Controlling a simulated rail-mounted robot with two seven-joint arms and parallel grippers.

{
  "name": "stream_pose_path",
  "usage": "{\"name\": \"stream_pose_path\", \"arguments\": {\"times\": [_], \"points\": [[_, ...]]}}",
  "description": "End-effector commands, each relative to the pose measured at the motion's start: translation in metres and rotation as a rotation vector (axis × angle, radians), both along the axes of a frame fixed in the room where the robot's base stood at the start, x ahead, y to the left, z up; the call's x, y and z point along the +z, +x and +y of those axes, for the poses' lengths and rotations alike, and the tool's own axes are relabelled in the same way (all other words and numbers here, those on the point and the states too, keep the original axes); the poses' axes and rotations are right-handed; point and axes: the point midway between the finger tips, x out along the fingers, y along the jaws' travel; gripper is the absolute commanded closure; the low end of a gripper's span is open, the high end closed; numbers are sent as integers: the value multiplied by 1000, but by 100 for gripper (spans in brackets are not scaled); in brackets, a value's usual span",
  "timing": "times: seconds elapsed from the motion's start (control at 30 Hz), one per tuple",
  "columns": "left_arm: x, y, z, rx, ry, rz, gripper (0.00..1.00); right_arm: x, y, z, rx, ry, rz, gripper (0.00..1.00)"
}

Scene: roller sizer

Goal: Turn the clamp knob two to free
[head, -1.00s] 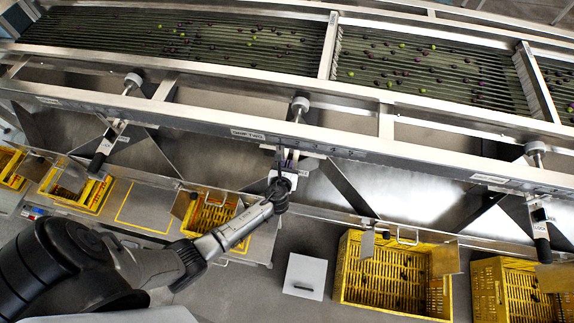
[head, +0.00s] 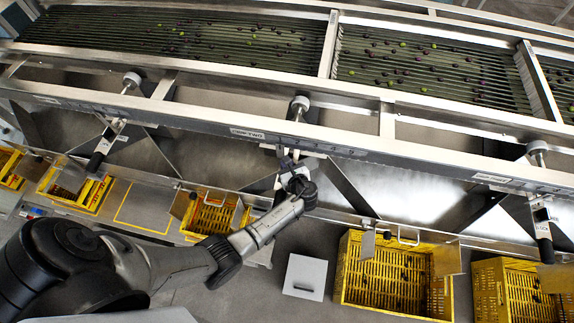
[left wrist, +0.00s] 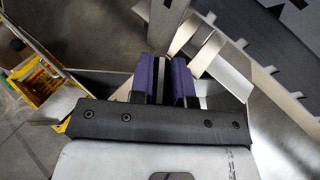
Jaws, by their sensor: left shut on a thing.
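My left gripper (head: 289,163) is at the middle clamp station under the rail label that appears to read two. In the left wrist view, its two purple finger pads (left wrist: 164,80) are closed around a narrow dark and pale part, the clamp knob two (left wrist: 160,72). My gripper and wrist hide most of this knob and its label plate in the head view, so its angle cannot be read. A pale bent bracket (left wrist: 210,55) stands just right of the fingers in the left wrist view. My right gripper is not in view.
Similar black clamp handles with labels hang at left (head: 100,155) and right (head: 541,228). A long metal rail (head: 400,155) runs above the gripper. Yellow crates (head: 350,265) stand below, with a grey box (head: 305,277) on the floor between them.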

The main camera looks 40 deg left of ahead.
Motion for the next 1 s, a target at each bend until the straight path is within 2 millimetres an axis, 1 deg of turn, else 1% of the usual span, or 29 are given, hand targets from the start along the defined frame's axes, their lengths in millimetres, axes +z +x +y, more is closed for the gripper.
{"name": "stream_pose_path", "arguments": {"times": [0.37,0.6,0.8,1.0], "points": [[-2,2,-1,357,-1,0,100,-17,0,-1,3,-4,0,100],[-2,2,0,579,-2,-1,100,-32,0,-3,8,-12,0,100],[-2,1,0,737,-1,-1,100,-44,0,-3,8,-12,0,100],[-1,1,0,855,0,-1,100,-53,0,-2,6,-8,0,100]]}}
